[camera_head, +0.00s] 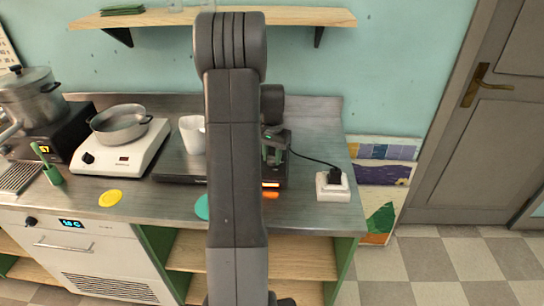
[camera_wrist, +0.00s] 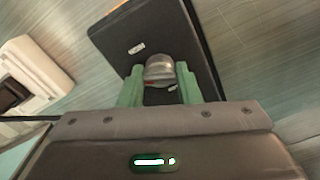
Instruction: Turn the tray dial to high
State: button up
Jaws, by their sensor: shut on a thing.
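The dial (camera_wrist: 160,70) is a rounded grey metallic knob on a dark panel of the tray, seen in the wrist view. Small white markings sit on the panel on either side of it, too blurred to read. My gripper (camera_wrist: 160,84) has its two green fingers closed on the dial, one on each side. In the head view the dark flat tray (camera_head: 178,168) lies on the counter, partly hidden behind my arm. My gripper (camera_head: 273,150) shows at its right end, and the dial is hidden there. An orange-lit display (camera_head: 270,184) glows at the tray's front edge.
A white socket box (camera_head: 333,188) with a black plug and cable stands to the right. A hotplate (camera_head: 120,148) with a metal pan (camera_head: 121,124) stands to the left. A wooden shelf (camera_head: 160,17) hangs above.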

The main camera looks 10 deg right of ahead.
jog(key=m, duration=0.4)
jog(key=shift+r+m, duration=0.1)
jog(key=shift+m, duration=2.4)
jog(key=o, duration=1)
jog(key=shift+c, duration=0.2)
notch_tip(320, 180, up, 14)
jog(key=shift+b, duration=0.4)
jog(key=shift+f, duration=0.2)
